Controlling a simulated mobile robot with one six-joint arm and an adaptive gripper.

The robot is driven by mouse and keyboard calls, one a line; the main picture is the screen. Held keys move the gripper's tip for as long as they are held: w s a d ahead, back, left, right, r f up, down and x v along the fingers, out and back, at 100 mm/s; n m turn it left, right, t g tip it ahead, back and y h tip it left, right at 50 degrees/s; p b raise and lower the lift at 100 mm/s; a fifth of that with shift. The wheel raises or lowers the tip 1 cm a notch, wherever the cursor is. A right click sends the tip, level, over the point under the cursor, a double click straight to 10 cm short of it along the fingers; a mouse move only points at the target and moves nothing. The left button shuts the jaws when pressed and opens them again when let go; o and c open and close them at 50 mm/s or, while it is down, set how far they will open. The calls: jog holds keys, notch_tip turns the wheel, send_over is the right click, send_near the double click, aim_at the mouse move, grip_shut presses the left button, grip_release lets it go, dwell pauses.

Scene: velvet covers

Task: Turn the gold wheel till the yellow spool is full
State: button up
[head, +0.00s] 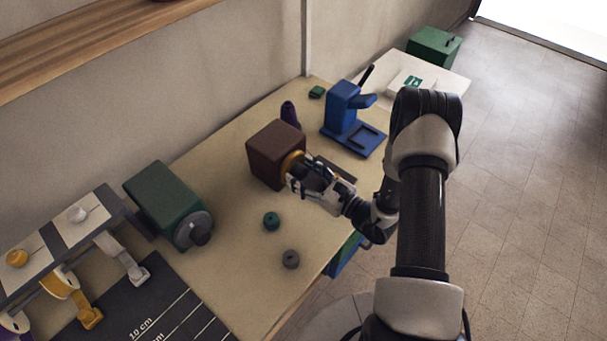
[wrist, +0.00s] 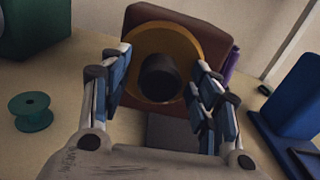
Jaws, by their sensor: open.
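The gold wheel (head: 292,161) is on the front of a brown box (head: 270,148) on the table. In the wrist view the wheel (wrist: 136,42) faces me, with a dark round knob (wrist: 160,78) standing out from it. My gripper (head: 298,179) is right at the wheel. In the wrist view its open fingers (wrist: 160,72) are on either side of the knob; I cannot tell whether they touch it.
A green box with a grey wheel (head: 175,203) stands left of the brown box. A teal spool (head: 271,221) and a grey spool (head: 291,260) stand on the front table. A blue stand (head: 347,118) is behind right. A dark ruled mat (head: 165,310) lies front left.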

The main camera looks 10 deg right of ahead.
jog(key=shift+c, duration=0.2)
jog(key=c, duration=1)
jog(key=shift+m, duration=0.4)
